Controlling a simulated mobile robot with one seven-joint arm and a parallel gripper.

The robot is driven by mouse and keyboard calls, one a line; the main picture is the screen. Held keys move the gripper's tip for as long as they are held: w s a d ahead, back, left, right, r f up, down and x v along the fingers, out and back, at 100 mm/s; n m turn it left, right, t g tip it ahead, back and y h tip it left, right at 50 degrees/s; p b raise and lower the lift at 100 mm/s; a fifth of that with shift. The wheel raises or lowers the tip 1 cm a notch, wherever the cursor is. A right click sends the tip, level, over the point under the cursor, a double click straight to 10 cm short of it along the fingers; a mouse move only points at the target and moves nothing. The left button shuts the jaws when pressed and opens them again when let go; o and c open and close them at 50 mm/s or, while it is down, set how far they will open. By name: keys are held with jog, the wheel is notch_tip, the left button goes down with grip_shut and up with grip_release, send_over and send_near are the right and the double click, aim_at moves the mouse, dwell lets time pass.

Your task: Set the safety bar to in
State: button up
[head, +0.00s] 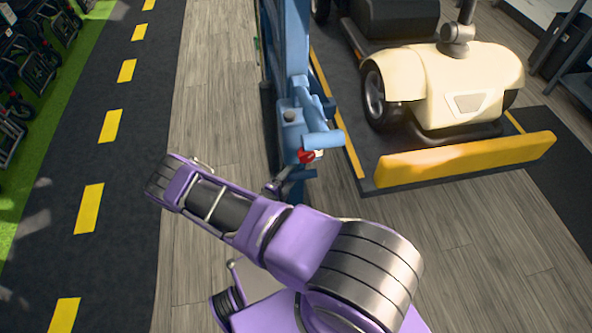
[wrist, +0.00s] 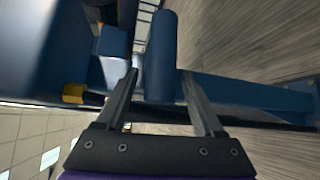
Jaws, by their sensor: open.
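A blue post (head: 290,60) stands left of the scooter platform. It carries a blue bracket and a short blue cylindrical bar (head: 323,140), with a red knob (head: 306,156) just below. I take this blue bar to be the safety bar or its handle, but cannot be sure. In the wrist view, a blue cylinder (wrist: 160,50) lines up between the two fingers of my gripper (wrist: 160,75). The fingers are apart, one on each side of it, not closed on it. Whether either finger touches it, I cannot tell. In the head view the gripper is mostly hidden.
A cream scooter (head: 460,80) stands on a dark platform with a yellow front flap (head: 465,160). A long blue beam (wrist: 250,93) runs right behind my right finger. Grey plank floor (head: 500,240) is free in front. Wheeled frames (head: 35,65) line the far left.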

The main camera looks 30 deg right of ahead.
jog(key=v, duration=1.5)
jog(key=shift+p, duration=0.4)
jog(key=shift+s, duration=0.1)
